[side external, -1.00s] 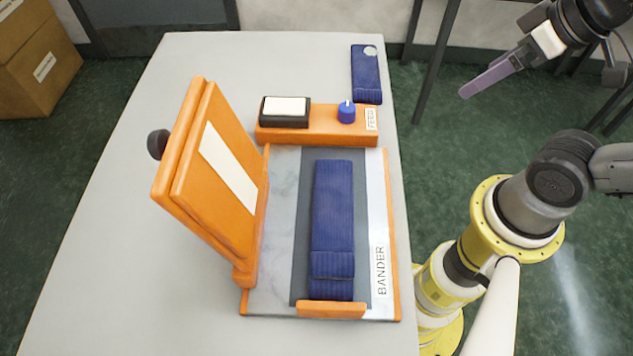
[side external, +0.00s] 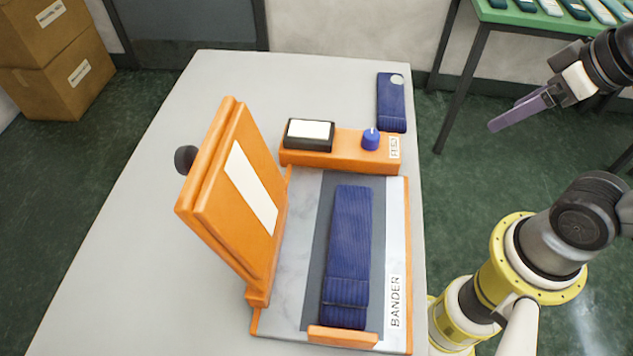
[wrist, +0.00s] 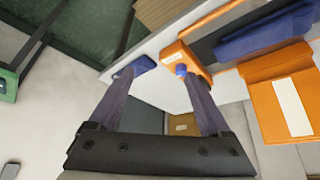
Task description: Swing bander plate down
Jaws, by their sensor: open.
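The orange bander plate (side external: 235,195) stands raised and tilted on the left side of the bander bed (side external: 305,235). It has a cream panel on its face and a dark round knob (side external: 186,159) on its far side. A folded navy knit piece (side external: 348,245) lies on the dark strip of the bed. In the wrist view the plate (wrist: 288,100) is at the right. My gripper (side external: 520,110) is at the upper right, beyond the table's right edge and well apart from the plate. Its two purple fingers are spread and empty in the wrist view (wrist: 162,95).
An orange feed box (side external: 335,158) with a blue dial (side external: 370,139) and a black-framed cream display (side external: 310,133) sits behind the bed. Another navy knit piece (side external: 391,100) lies beyond it. A green table (side external: 550,30) and cardboard boxes (side external: 65,80) stand farther back. The grey table's left side is clear.

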